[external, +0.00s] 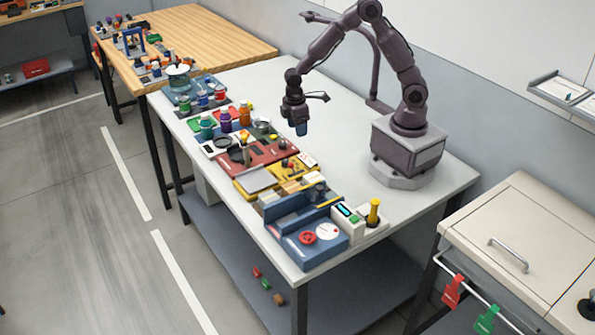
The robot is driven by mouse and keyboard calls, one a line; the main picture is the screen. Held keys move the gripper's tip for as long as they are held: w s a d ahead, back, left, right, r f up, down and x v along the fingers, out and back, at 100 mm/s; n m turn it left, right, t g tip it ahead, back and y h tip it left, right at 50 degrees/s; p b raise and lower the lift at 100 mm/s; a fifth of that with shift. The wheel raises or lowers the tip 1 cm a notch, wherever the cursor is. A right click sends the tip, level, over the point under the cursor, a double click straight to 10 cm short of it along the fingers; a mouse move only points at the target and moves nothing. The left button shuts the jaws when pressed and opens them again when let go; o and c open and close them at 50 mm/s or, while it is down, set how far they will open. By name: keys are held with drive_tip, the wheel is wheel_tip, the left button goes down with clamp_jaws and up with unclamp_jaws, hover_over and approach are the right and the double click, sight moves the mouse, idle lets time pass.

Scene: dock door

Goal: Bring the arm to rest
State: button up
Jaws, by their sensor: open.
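My gripper (300,128) hangs at the end of my bent arm, pointing down over the white table (335,100). Its blue fingertips are above the table top, to the right of the row of stations. It looks empty and apart from the objects below and beside it. The fingers are small in this view. My arm's base stands at the right side of the same table.
A row of coloured stations lines the table's left edge, including a red panel (258,158) and a blue fixture (305,238) with a red wheel. A yellow-topped knob (373,212) stands at the front. Bare table lies between the row and my base.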

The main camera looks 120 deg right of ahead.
drive_tip(key=s+a+r+n+t, duration=0.1)
drive_tip(key=s+a+r+t, duration=0.2)
drive_tip(key=s+a+r, duration=0.3)
drive_tip(key=s+a+r+t, duration=0.3)
drive_tip(key=s+a+r, duration=0.3)
drive_tip(key=a+r, duration=0.6)
drive_tip(key=shift+a+r+n, duration=0.3)
drive_tip(key=shift+a+n, duration=0.1)
drive_tip(key=shift+a, duration=0.3)
